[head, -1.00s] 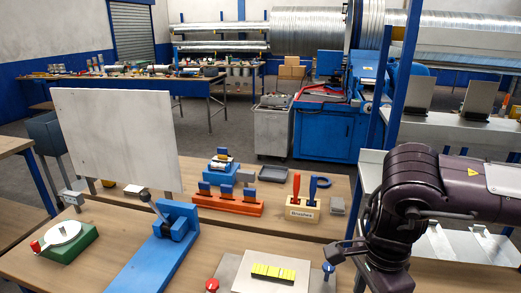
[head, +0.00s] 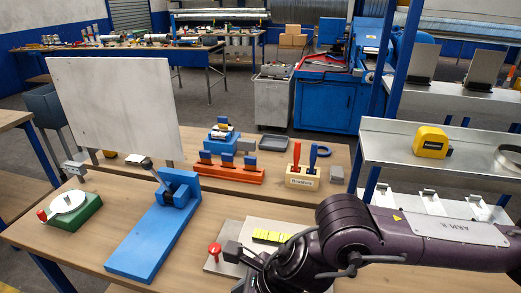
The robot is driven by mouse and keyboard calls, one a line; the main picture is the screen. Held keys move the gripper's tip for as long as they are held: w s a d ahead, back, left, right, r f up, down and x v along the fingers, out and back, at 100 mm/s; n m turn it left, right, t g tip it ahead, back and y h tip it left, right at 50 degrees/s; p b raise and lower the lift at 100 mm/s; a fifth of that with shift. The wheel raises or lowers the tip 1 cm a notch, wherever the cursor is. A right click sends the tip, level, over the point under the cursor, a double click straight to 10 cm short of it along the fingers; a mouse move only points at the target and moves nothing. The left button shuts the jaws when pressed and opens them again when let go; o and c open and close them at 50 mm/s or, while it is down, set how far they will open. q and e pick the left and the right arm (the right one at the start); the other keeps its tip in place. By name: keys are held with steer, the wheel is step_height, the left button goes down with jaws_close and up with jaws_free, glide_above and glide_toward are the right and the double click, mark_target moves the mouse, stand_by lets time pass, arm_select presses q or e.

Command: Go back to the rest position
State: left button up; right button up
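My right arm comes in from the right, low over the front of the table (head: 70,238). Its gripper (head: 238,255) is beside the red knob (head: 215,250), over the grey plate (head: 222,234) that carries a yellow block strip (head: 268,236). The arm hides part of that plate, and I cannot make out whether the fingers are open or touching anything. My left gripper is not in view.
A blue clamp fixture (head: 150,235), a green base with a white disc (head: 72,212) and a white panel (head: 115,110) stand on the left. A yellow tape measure (head: 431,142) sits on the right shelf.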

steer(key=s+a+r+m+t+y, duration=0.1)
steer(key=s+a+r+m+y, duration=0.25)
steer(key=a, duration=0.45)
steer(key=w+r+m+t+y, duration=0.2)
steer(key=w+r+m+t, duration=0.4)
steer(key=m, duration=1)
steer(key=w+d+f+m+h, duration=0.2)
steer(key=d+f+m+h, duration=0.25)
steer(key=d+m, duration=0.5)
steer(key=w+d+f+m+h, duration=0.1)
steer(key=d+f+m+h, duration=0.35)
steer(key=d+m, duration=0.55)
steer(key=s+d+f+m+g+h, duration=0.3)
steer(key=s+d+f+m+g, duration=0.2)
steer(key=s+d+f+m, duration=0.65)
step_height(320, 180, down, 36)
steer(key=s+r+g+b, duration=0.1)
steer(key=b, duration=0.5)
steer(key=s+d+f+b, duration=0.2)
steer(key=s+f, duration=0.8)
steer(key=f, duration=0.1)
steer(key=s+d+f+g+b, duration=0.1)
steer(key=s+d+f+b, duration=0.1)
steer(key=s+f, duration=0.7)
step_height(320, 180, down, 4)
steer(key=shift+s+r, duration=0.25)
steer(key=shift+s, duration=0.1)
